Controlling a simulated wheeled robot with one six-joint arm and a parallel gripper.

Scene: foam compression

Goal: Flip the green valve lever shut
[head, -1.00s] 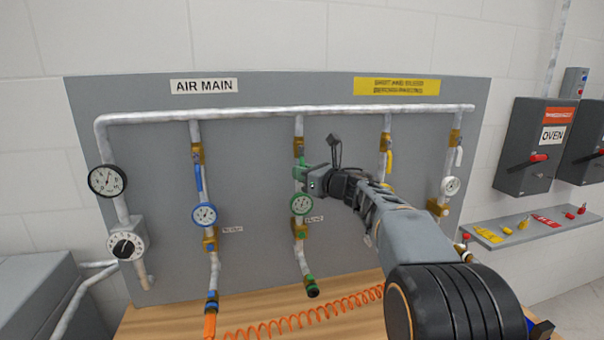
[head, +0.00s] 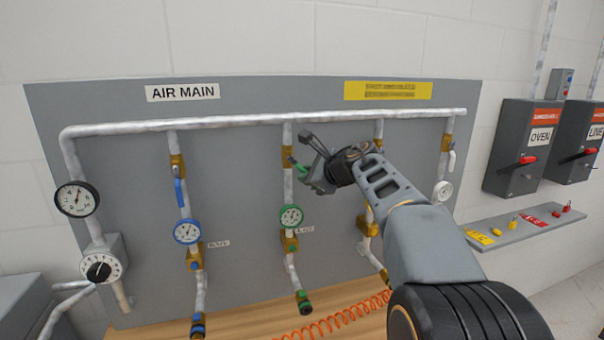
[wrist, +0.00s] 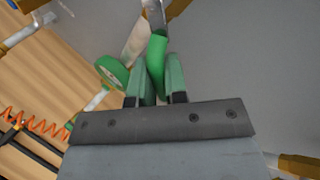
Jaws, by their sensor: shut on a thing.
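The green valve lever (head: 298,165) is on the middle branch pipe, above the green-rimmed gauge (head: 291,216). It slants down and to the right, away from the pipe. My gripper (head: 308,174) is at its outer end, partly hiding it. In the wrist view the two fingers of my gripper (wrist: 159,88) stand on either side of the green lever (wrist: 157,62) and are closed on it. The green-rimmed gauge (wrist: 112,70) is just left of the fingers there.
A blue lever (head: 180,196) hangs along the left branch pipe. A yellow-labelled branch is partly behind my arm. An orange coiled hose (head: 340,315) lies on the wooden bench below. Red-handled switch boxes (head: 523,150) and a small shelf (head: 505,235) are at right.

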